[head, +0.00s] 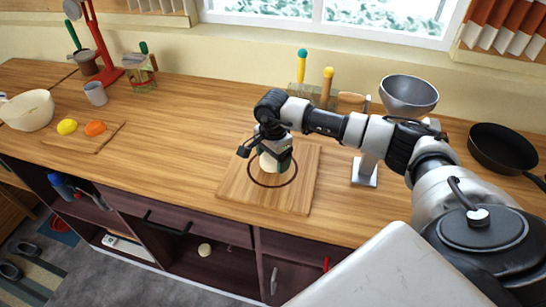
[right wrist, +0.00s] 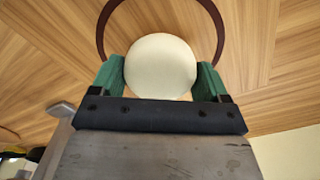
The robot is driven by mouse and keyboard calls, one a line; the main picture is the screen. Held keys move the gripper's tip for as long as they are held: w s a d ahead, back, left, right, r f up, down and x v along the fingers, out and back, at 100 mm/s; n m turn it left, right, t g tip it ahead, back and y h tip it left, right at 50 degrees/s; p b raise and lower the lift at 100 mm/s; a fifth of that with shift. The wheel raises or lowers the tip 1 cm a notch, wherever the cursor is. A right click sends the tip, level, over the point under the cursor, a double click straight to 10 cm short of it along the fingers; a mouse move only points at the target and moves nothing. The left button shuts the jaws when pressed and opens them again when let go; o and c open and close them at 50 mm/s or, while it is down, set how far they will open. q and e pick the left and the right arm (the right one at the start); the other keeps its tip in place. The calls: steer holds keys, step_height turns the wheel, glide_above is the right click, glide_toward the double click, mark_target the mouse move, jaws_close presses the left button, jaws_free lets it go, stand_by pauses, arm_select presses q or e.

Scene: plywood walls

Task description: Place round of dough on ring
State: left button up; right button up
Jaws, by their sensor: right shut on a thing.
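The round of dough (right wrist: 160,66) is a pale cream disc between the two green fingers of my right gripper (right wrist: 160,78) in the right wrist view. The gripper is shut on it. In the head view the right gripper (head: 275,158) is over a wooden board, with the dough (head: 268,162) partly hidden by the fingers. The ring (head: 273,186) is a thin dark brown circle on the board. In both views the dough overlaps part of the ring; I cannot tell whether it touches the board. My left gripper is not in view.
The wooden board (head: 302,193) lies on the wooden counter (head: 185,140). A scale-like stand with a metal bowl (head: 409,93) and a black pan (head: 503,149) are to the right. A small board with yellow and orange fruit (head: 83,139) is at the left.

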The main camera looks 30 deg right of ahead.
steer(key=shift+f, duration=0.65)
steer(key=shift+f, duration=0.1)
steer(key=shift+f, duration=0.15)
steer(key=o, duration=0.9)
steer(key=shift+o, duration=0.2)
